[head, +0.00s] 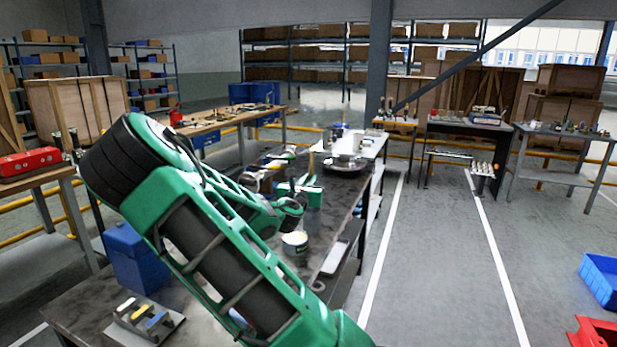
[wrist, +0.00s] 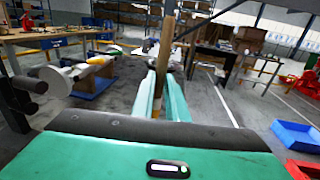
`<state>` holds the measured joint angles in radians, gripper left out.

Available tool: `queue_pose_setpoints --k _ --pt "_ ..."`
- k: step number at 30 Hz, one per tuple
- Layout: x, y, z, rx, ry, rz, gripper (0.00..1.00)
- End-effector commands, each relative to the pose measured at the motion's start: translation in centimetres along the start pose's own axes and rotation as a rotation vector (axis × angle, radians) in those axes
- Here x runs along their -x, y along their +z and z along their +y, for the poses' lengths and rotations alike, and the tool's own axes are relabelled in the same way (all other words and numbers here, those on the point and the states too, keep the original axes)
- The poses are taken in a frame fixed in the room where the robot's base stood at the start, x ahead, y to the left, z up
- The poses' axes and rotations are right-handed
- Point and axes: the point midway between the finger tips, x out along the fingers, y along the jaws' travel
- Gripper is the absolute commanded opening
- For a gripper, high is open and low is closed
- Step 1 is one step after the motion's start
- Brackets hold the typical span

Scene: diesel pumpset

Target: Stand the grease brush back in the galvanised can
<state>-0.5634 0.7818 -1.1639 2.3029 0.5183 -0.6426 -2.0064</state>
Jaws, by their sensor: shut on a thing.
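My gripper (wrist: 160,98) is shut on the upright wooden handle of the grease brush (wrist: 167,42). The handle rises between the two green fingers in the wrist view, and the brush's lower end is hidden behind my gripper. In the head view my gripper (head: 312,192) is above the dark bench, and a thin tan handle shows just above it. A small pale round tin (head: 295,243) stands on the bench below and nearer than my gripper. I cannot tell whether it is the galvanised can.
The long dark bench (head: 335,205) holds a metal dish (head: 345,163), several small containers and a blue box (head: 135,258) at the near left. A grey block with coloured pieces (head: 143,318) lies at the near edge. Open floor (head: 440,240) lies to the right.

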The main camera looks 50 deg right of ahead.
Motion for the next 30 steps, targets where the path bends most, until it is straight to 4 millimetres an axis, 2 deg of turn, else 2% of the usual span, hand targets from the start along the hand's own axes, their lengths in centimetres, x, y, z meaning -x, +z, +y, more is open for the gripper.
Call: queue_pose_setpoints --k 30 --pt "-0.2 -6.8 -0.1 0.002 -0.001 0.001 0.00"
